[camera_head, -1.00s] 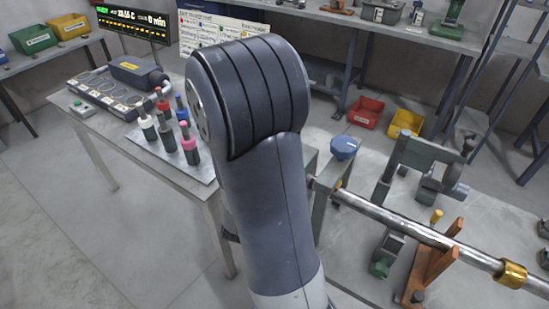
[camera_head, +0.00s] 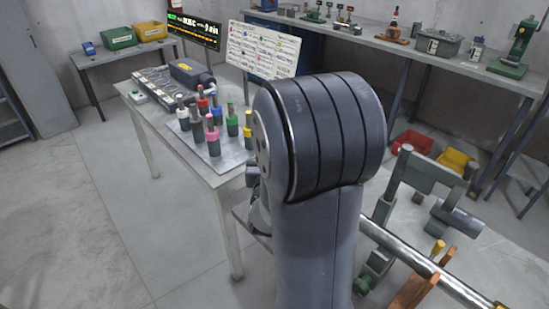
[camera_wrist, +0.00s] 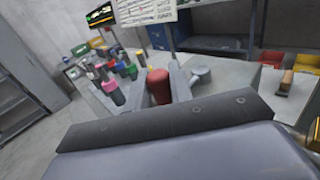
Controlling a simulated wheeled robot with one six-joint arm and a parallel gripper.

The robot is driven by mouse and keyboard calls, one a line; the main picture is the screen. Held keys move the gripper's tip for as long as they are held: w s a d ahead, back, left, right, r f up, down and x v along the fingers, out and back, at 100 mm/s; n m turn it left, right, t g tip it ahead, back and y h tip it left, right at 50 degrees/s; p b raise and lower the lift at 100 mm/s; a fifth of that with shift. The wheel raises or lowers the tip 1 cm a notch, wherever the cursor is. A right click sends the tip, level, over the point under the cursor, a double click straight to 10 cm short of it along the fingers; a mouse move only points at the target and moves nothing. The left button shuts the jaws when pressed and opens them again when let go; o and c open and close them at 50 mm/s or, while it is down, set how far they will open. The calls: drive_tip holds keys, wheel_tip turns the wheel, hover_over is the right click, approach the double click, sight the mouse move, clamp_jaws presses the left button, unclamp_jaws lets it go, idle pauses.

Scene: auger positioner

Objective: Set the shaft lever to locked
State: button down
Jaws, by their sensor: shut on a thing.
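A bright metal shaft (camera_head: 415,262) runs through a bench setup at the lower right of the head view. A small yellow-topped knob (camera_head: 438,247) stands by it, beside an orange support (camera_head: 412,292). I cannot tell whether this knob is the shaft lever; no lever marking is readable. My gripper (camera_wrist: 159,80) shows in the wrist view, its two grey fingers shut on a red rounded piece (camera_wrist: 158,88). What the red piece belongs to is hidden. In the head view my arm hides the gripper.
A grey clamp frame (camera_head: 425,175) rises over the shaft. A side table (camera_head: 165,135) carries several colour-topped bottles, with a sign board (camera_head: 262,50) behind. Red (camera_head: 412,143) and yellow (camera_head: 455,160) bins lie beyond the bench. Floor at left is clear.

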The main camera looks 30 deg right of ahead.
drive_tip(key=c, duration=1.3)
unclamp_jaws()
drive_tip(key=shift+s, duration=0.1)
drive_tip(key=b+v, duration=0.1)
drive_tip(key=v, duration=0.9)
drive_tip(key=shift+s+a, duration=0.2)
drive_tip(key=shift+s, duration=0.05)
drive_tip(key=shift+w+d+r, duration=0.1)
